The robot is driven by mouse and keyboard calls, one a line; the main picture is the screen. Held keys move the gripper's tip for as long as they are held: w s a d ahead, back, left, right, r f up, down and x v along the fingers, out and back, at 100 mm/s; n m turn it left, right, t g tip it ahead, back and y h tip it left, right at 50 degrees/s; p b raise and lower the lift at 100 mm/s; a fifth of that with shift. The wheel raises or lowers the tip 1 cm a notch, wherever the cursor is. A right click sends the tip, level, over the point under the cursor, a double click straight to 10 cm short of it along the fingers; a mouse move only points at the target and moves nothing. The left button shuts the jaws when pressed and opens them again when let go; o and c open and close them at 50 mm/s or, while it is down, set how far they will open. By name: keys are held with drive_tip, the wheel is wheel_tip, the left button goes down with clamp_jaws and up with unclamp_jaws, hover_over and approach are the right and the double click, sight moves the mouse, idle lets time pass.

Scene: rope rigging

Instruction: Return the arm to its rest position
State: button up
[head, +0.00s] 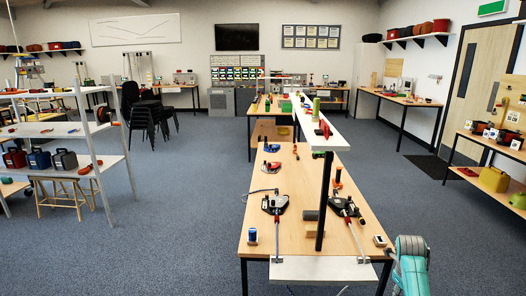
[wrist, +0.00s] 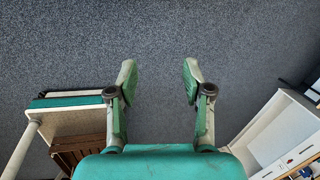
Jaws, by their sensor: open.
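My gripper (wrist: 157,80) shows in the wrist view with its two green and grey fingers spread wide apart. Nothing is between the fingers, only blue-grey carpet beyond them. In the head view part of my teal arm (head: 411,262) shows at the bottom right, beside the near right corner of the wooden workbench (head: 270,221). The gripper itself cannot be made out in the head view.
The bench carries a raised white beam (head: 324,135) on a black post (head: 324,200), with rigging tools around it. White shelving (head: 85,131) stands left, a side table (head: 490,150) right. Open carpet (head: 180,225) lies left of the bench. In the wrist view a white cabinet (wrist: 262,128) is at right.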

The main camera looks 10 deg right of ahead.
drive_tip(key=s+a+f+n+t, duration=0.1)
drive_tip(key=s+a+f+n, duration=0.1)
drive_tip(key=a+f, duration=0.3)
drive_tip(key=s+a+f+n+t, duration=0.1)
drive_tip(key=s+a+f+n, duration=0.15)
drive_tip(key=f, duration=0.35)
drive_tip(key=s+a+f+n+t, duration=0.3)
drive_tip(key=s+a+f+n, duration=0.25)
drive_tip(key=s+a, duration=0.35)
drive_tip(key=s+a+f+n+t, duration=0.2)
drive_tip(key=s+a+f+n, duration=0.2)
drive_tip(key=s+a+n, duration=0.55)
drive_tip(key=s+a+r+n+t, duration=0.1)
drive_tip(key=s+a+r+n, duration=0.15)
drive_tip(key=s, duration=0.35)
drive_tip(key=s+a+r+n+t+y, duration=0.1)
drive_tip(key=s+r+n, duration=0.1)
drive_tip(key=s+r, duration=0.35)
drive_tip(key=s+a+r+n+t, duration=0.2)
drive_tip(key=s, duration=0.6)
drive_tip(key=s+a+r+n+t, duration=0.1)
drive_tip(key=s+r+n, duration=0.3)
drive_tip(key=r, duration=0.5)
drive_tip(key=s+a+r+n+t+y, duration=0.1)
drive_tip(key=s+r+n, duration=0.3)
drive_tip(key=s+r, duration=0.3)
wheel_tip(320, 180, up, 3)
drive_tip(key=shift+s+a+r+t+y, duration=0.15)
drive_tip(key=shift+s+a+t+y, duration=0.15)
drive_tip(key=shift+a+t, duration=0.1)
